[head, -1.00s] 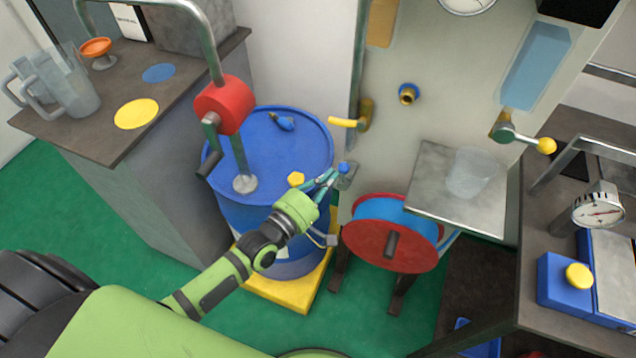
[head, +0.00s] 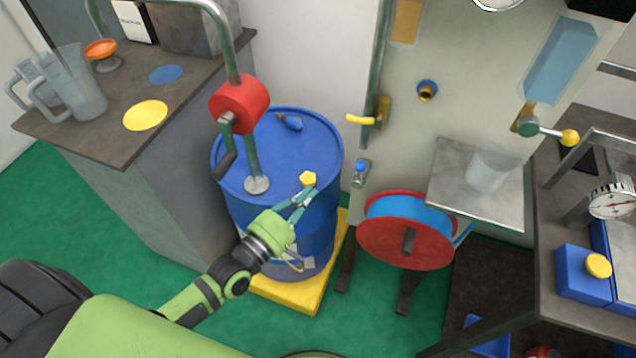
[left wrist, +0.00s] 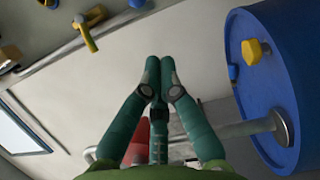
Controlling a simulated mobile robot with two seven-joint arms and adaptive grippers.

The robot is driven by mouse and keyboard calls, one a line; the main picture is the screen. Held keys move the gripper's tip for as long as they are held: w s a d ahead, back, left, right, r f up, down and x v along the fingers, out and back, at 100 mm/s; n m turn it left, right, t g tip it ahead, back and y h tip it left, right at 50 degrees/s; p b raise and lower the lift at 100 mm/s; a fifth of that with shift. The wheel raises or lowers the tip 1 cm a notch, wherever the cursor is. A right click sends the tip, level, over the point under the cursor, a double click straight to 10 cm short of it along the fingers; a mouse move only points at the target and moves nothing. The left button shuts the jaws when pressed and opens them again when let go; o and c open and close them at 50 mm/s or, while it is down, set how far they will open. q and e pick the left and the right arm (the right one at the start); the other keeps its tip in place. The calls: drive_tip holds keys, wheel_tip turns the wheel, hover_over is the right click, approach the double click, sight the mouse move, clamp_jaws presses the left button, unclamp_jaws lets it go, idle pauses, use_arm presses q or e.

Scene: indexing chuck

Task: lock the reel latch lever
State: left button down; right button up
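The reel (head: 405,243) has red flanges and a blue winding, and stands on dark legs right of the blue drum. Up and left of it, on the pale panel, is a small metal latch with a blue knob (head: 360,167), which I take for the reel latch lever; the knob is at its upper end. Whether it is locked I cannot tell. My left gripper (head: 304,195) is over the drum's front right edge, left of and below the knob, apart from it. In the left wrist view its fingertips (left wrist: 160,65) meet with nothing between them. My right gripper is not in view.
The blue drum (head: 270,155) carries a red-bodied pump (head: 240,103) and a yellow cap (head: 308,179). A yellow-handled valve (head: 365,119) is above the latch. A metal shelf with a clear cup (head: 493,168) juts out above the reel's right side.

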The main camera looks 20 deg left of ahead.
use_arm(q)
drive_tip(key=s+a+f+m+g+y, duration=0.1)
drive_tip(key=s+a+f+m+g, duration=0.15)
drive_tip(key=f, duration=0.65)
drive_tip(key=s+a+f+m+g+y, duration=0.2)
drive_tip(key=s+f, duration=0.2)
drive_tip(key=f, duration=0.4)
drive_tip(key=s+a+f+m+g+y, duration=0.1)
drive_tip(key=s+a+f+m+g, duration=0.15)
drive_tip(key=f, duration=0.65)
drive_tip(key=s+f+m+g+y, duration=0.1)
drive_tip(key=s+f+m+g, duration=0.3)
drive_tip(key=s+f, duration=0.5)
drive_tip(key=s+d+f+m+g+y, duration=0.1)
drive_tip(key=s+f+m+g, duration=0.4)
drive_tip(key=s+f, duration=0.5)
drive_tip(key=s+m, duration=0.1)
drive_tip(key=s, duration=0.7)
drive_tip(key=shift+s+d, duration=0.15)
drive_tip(key=shift+d, duration=0.15)
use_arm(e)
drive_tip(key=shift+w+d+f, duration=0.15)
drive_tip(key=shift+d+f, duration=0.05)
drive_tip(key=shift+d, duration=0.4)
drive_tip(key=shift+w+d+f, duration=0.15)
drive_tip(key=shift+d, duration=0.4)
